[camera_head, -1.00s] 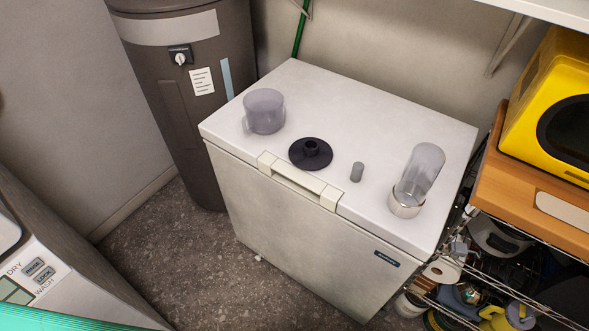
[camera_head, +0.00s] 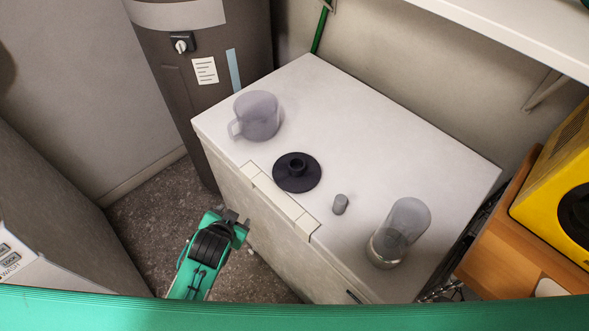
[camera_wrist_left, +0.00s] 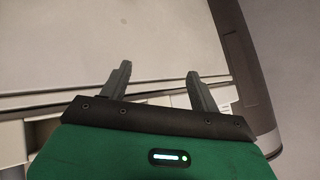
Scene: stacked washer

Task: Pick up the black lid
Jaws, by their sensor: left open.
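The black lid (camera_head: 297,172) is a round flat disc with a raised knob. It lies on top of the white chest (camera_head: 345,118), near its front edge, behind the handle. My left gripper (camera_head: 240,221) has come in low, in front of the chest and to the lower left of the lid. In the left wrist view its two fingers (camera_wrist_left: 157,82) are spread apart with nothing between them. The lid does not show in the left wrist view. My right gripper is not in view.
On the chest top stand a translucent mug (camera_head: 257,116) to the left of the lid, a small grey cylinder (camera_head: 340,204) to its right, and a clear jar-like container (camera_head: 401,232) farther right. A shelf (camera_head: 520,38) overhangs at the upper right. The back of the chest top is clear.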

